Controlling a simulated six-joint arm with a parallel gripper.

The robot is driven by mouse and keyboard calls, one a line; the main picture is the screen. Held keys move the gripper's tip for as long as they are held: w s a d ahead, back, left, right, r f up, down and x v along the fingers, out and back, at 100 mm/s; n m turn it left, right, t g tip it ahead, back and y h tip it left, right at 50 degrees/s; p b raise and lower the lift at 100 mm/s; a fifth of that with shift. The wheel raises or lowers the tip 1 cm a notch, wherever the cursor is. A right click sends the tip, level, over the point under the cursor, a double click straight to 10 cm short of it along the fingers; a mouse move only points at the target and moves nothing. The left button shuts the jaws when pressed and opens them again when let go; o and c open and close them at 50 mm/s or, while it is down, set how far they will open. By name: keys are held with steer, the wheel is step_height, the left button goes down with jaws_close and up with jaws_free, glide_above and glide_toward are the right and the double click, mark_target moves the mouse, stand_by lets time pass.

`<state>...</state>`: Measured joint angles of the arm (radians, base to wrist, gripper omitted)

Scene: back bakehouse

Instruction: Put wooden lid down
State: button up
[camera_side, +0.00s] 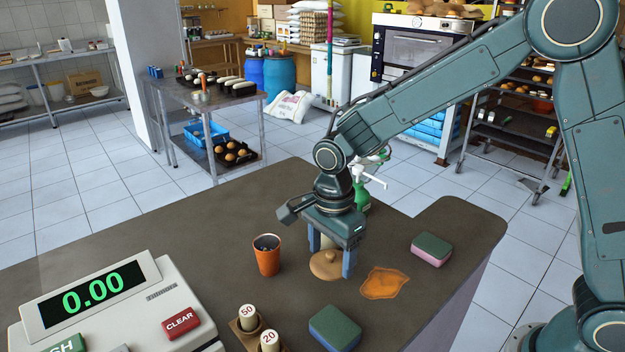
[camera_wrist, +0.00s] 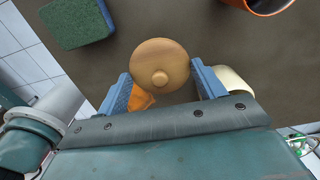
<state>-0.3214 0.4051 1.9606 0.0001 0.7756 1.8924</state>
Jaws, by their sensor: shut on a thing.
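The wooden lid (camera_side: 326,266) is round and light brown with a small knob on top. It also shows in the wrist view (camera_wrist: 160,62), lying between the two blue fingers. My gripper (camera_side: 333,262) points down over the brown counter (camera_side: 230,215), and its fingers are shut on the lid's sides. In the wrist view my gripper (camera_wrist: 164,88) has a finger at each edge of the lid. The lid is level and at or just above the counter; I cannot tell whether it touches. Part of it is hidden by a finger in the side view.
An orange cup (camera_side: 267,258) stands left of the lid. An orange patch (camera_side: 384,283) and a green-and-pink sponge (camera_side: 431,249) lie to the right. A green bottle (camera_side: 362,194) stands behind.

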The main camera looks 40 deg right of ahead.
mark_target(331, 261)
steer(key=shift+f, duration=0.2)
steer(key=shift+f, duration=2.05)
steer(key=shift+f, duration=0.1)
steer(key=o, duration=0.9)
steer(key=shift+o, duration=0.2)
step_height(331, 261, up, 12)
steer(key=shift+f, duration=0.25)
steer(key=shift+r, duration=0.35)
